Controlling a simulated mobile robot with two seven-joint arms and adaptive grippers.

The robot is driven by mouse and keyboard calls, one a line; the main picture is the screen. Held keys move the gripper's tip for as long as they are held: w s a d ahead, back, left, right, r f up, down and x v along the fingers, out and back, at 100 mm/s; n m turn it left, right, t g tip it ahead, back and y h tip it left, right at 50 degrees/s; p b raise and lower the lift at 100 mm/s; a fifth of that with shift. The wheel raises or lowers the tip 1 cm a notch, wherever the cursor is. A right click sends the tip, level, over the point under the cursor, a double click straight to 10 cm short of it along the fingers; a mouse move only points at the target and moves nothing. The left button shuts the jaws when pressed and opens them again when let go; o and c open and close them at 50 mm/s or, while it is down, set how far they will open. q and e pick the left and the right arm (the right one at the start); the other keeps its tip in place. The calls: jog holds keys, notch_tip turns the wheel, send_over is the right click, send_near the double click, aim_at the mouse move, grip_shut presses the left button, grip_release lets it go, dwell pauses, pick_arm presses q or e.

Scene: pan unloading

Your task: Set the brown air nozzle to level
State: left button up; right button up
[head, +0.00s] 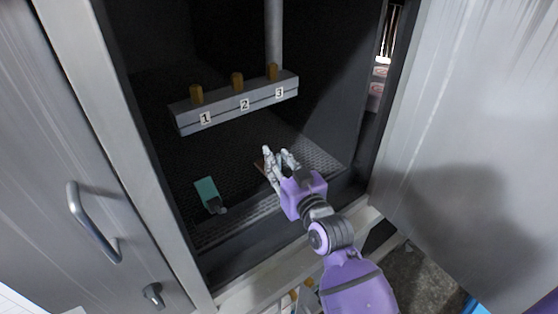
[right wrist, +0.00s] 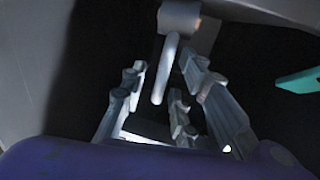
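The brown air nozzle (head: 259,165) lies low in the dark cabinet, mostly hidden behind my right gripper; only a small brown edge shows. In the right wrist view a brownish flat part (right wrist: 206,36) with a grey block and a pale rod (right wrist: 167,70) shows just past the fingers. My right gripper (head: 278,153) is at the nozzle. Its fingers (right wrist: 160,88) are spread apart on both sides of the rod, and I see no grip closed on it. The nozzle's exact tilt is hidden. My left gripper is not in view.
A teal nozzle (head: 206,192) sits to the left on the perforated floor. A grey bar (head: 222,112) labelled 1, 2, 3 with brown knobs is above. Cabinet doors stand at left (head: 60,150) and right (head: 470,130); a wall is close right of my gripper.

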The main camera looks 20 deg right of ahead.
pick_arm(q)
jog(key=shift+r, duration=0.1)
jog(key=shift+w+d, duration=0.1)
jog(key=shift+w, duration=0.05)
pick_arm(e)
jog(key=s+d, duration=0.1)
jog(key=s, duration=1.1)
jog(key=shift+d+r, duration=0.15)
jog(key=shift+d, duration=0.25)
